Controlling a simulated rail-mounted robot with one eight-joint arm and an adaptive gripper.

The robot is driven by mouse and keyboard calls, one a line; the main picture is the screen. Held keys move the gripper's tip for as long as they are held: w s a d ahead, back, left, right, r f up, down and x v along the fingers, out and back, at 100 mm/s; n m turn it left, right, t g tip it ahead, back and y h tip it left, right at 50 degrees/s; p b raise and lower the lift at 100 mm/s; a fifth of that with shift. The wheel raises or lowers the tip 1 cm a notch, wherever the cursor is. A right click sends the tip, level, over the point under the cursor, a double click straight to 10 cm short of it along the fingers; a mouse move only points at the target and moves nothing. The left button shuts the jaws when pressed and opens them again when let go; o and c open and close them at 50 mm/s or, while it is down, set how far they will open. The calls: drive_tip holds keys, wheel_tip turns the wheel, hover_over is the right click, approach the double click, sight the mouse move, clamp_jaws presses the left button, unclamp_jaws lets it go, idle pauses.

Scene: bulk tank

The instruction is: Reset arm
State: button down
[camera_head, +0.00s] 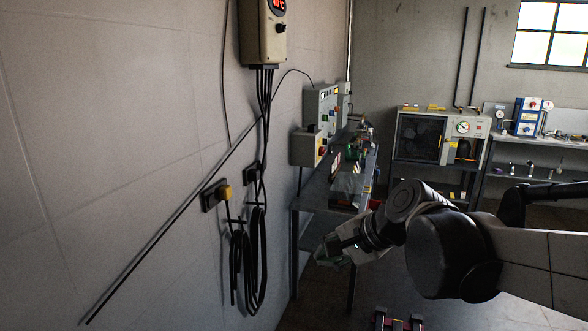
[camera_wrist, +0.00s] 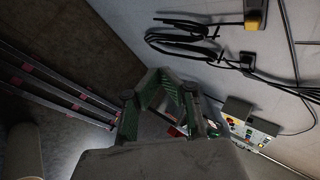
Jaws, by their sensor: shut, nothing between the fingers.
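My gripper (camera_head: 331,251) is at the end of my arm in the head view, held in the air in front of the metal bench and pointing left toward the wall. In the wrist view my gripper (camera_wrist: 163,92) shows greenish fingers, shut with nothing between them. It touches nothing that I can see.
A wall controller (camera_head: 263,32) with a red display hangs above looped black cables (camera_head: 247,262). A yellow-knobbed switch (camera_head: 216,195) is on the left wall. The bench (camera_head: 318,191) carries control boxes. A cabinet with a gauge (camera_head: 440,137) stands behind. Rails (camera_wrist: 57,88) run along the floor.

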drive_tip(key=s+d+f+n+h, duration=0.2)
drive_tip(key=s+d+n+h, duration=0.1)
drive_tip(key=s+d, duration=0.4)
drive_tip(key=s+d+f+n+t+h, duration=0.1)
drive_tip(key=s+d+f+n+h, duration=0.1)
drive_tip(key=s+d+n, duration=0.4)
drive_tip(key=shift+s+d+f+h, duration=0.35)
drive_tip(key=shift+s+h, duration=0.35)
drive_tip(key=shift+s, duration=1.35)
